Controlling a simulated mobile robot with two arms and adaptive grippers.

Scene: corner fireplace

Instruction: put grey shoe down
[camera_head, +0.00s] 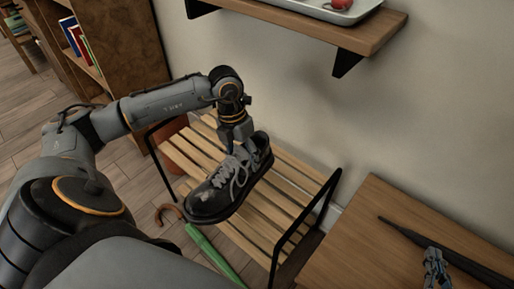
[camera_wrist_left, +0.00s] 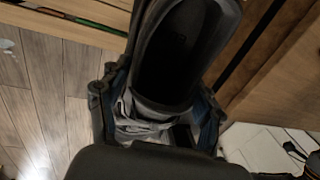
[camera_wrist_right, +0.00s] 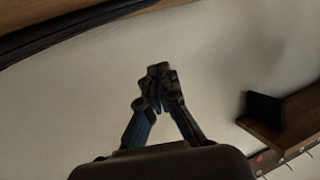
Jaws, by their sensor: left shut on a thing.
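The grey shoe (camera_head: 213,199), dark with lighter grey laces, is over the wooden slatted rack (camera_head: 268,212) in the head view. Its toe points to the lower left. I cannot tell whether its sole touches the slats. My left gripper (camera_head: 238,143) is shut on the shoe from above, near its tongue and opening. The left wrist view shows the dark shoe (camera_wrist_left: 182,50) between the fingers, its opening facing the camera. My right gripper (camera_head: 435,265) is at the lower right of the head view. In the right wrist view its fingertips (camera_wrist_right: 158,78) meet, with nothing between them.
A green umbrella (camera_head: 212,252) with a brown hooked handle is at the rack's front. Black metal side frames (camera_head: 305,228) bound the rack. A wooden surface (camera_head: 365,240) is to the right. A wall shelf (camera_head: 330,32) with a tray is above. A bookcase (camera_head: 122,45) stands at the left.

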